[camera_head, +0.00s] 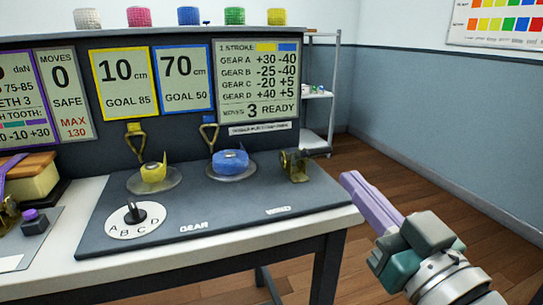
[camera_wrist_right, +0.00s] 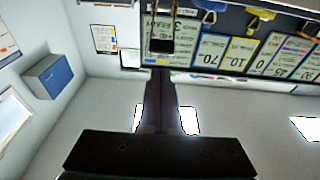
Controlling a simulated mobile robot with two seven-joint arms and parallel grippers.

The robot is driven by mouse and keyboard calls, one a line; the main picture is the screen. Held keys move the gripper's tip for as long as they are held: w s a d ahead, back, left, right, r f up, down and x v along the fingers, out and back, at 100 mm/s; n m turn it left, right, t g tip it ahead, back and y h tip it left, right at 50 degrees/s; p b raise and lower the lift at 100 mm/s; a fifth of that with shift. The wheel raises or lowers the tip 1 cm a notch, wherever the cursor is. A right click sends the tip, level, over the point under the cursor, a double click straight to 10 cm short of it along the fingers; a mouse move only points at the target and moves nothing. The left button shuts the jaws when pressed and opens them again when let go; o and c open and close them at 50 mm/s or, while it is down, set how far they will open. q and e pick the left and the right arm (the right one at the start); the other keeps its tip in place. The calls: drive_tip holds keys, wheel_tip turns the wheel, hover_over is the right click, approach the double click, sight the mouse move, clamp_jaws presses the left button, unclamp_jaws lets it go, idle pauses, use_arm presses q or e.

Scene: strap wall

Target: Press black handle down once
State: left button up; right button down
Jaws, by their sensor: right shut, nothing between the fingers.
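A brass ratchet (camera_head: 294,166) stands at the right end of the dark panel, beside the WIND label. Its short black handle (camera_head: 318,152) sticks out to the right, roughly level. My right gripper (camera_head: 348,179) has purple fingers, shut and empty. In the head view it is to the right of the handle and lower in the picture, apart from it, beyond the table's right edge. The shut fingers show dark in the right wrist view (camera_wrist_right: 159,76), pointing toward the upside-down board. My left gripper is not in view.
A black gear knob (camera_head: 135,213) sits on a white dial marked A to D. A yellow spool (camera_head: 153,173) and a blue spool (camera_head: 230,162) stand on the panel. The sign board (camera_head: 257,82) rises behind. A white shelf rack (camera_head: 318,95) stands behind right.

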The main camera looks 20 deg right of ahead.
drive_tip(key=shift+s+f, duration=0.2)
drive_tip(key=shift+s, duration=0.8)
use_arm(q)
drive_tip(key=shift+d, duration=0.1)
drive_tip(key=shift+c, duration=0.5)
